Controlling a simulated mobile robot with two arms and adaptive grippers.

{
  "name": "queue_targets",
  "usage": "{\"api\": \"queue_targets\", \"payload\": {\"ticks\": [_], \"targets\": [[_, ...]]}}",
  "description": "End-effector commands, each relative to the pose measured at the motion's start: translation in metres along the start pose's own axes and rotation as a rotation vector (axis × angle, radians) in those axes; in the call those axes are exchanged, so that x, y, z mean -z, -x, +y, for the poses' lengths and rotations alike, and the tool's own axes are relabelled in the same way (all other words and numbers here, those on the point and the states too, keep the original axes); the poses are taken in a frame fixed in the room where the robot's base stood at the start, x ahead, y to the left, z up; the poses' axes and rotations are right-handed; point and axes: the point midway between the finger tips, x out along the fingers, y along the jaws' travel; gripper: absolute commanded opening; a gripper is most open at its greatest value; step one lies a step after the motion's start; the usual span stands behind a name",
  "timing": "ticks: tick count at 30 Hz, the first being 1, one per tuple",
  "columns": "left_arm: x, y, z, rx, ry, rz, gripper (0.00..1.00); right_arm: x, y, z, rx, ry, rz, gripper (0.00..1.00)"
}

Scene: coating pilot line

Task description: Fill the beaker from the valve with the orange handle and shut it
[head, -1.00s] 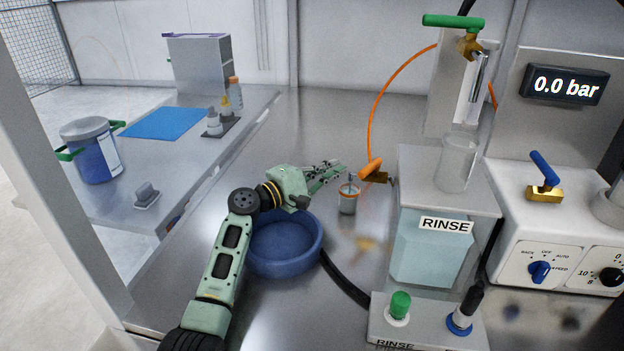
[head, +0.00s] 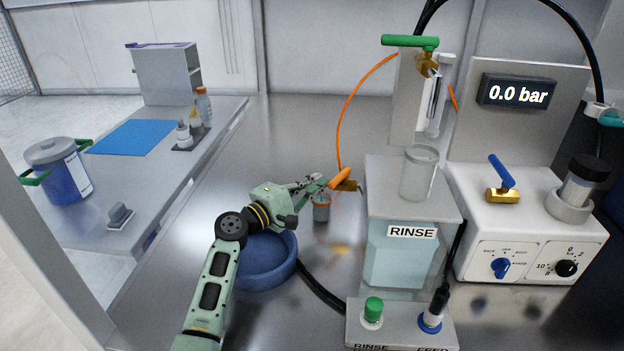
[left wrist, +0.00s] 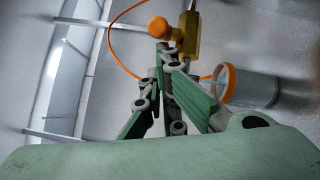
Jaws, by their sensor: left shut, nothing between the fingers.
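The valve with the orange handle (head: 340,178) has a brass body (head: 347,186) on the left side of the rinse tank. In the left wrist view the handle's round orange end (left wrist: 158,27) is just beyond my fingertips. A small beaker (head: 321,208) with an orange rim stands below the valve; it also shows in the left wrist view (left wrist: 255,86). A thin pale-blue line shows at its mouth; I cannot tell whether it is liquid. My left gripper (head: 318,183) is shut and empty, its tips close beside the handle; contact is unclear. My right gripper is not in view.
The rinse tank (head: 395,262) bears a clear glass vessel (head: 418,174), with a green-handled valve (head: 410,42) above. A blue bowl (head: 265,264) sits under my left arm. A control box (head: 530,225) is at right. The bench behind the beaker is clear.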

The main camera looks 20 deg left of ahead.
Motion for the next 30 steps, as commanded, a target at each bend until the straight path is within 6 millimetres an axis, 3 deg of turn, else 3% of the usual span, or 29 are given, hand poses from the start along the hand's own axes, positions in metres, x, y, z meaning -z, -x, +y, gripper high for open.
{"api": "queue_targets", "payload": {"ticks": [30], "targets": [[-0.022,0.007,-0.003,-0.057,-0.013,0.22,0.0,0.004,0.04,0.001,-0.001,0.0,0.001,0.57]]}}
